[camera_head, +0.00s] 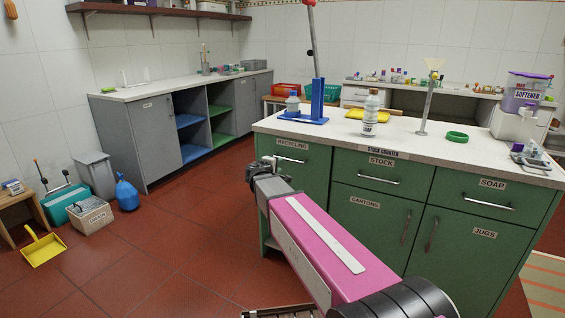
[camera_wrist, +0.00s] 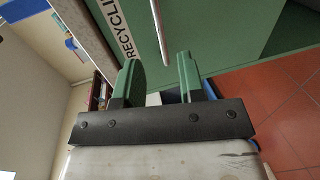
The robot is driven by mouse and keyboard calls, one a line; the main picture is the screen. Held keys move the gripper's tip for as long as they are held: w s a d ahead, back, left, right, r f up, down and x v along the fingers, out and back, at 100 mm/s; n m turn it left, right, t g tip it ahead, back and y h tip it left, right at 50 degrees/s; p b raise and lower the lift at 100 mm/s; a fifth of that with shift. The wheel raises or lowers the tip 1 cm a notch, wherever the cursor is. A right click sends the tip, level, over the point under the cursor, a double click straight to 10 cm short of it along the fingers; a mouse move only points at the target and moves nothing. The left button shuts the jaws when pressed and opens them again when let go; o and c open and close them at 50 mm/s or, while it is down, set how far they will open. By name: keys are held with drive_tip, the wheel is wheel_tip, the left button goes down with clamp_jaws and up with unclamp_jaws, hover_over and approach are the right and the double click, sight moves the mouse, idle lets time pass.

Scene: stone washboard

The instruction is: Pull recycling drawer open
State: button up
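The recycling drawer (camera_head: 312,170) is the upper left front of the green stock counter, below a RECYCLING label (camera_head: 292,144). It looks flush with the counter front. Its silver bar handle (camera_head: 291,159) runs sideways; in the wrist view the handle (camera_wrist: 160,32) runs up and down beyond my fingertips, beside the label (camera_wrist: 121,28). My gripper (camera_head: 266,164) is at the left end of the drawer, left of the handle. In the wrist view my gripper (camera_wrist: 160,72) has its two green fingers apart, with nothing between them. The handle looks apart from the fingers.
The stock drawer (camera_head: 375,175) and soap drawer (camera_head: 480,198) are to the right, with cartons and jugs doors below. The counter top (camera_head: 402,141) holds a blue stand, bottles and a green ring. Open red tile floor (camera_head: 185,245) lies left; a grey cabinet (camera_head: 140,140) stands behind.

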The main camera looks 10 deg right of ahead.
drive_tip(key=x, duration=1)
drive_tip(key=shift+w+d, duration=0.2)
drive_tip(key=shift+w, duration=0.1)
clamp_jaws()
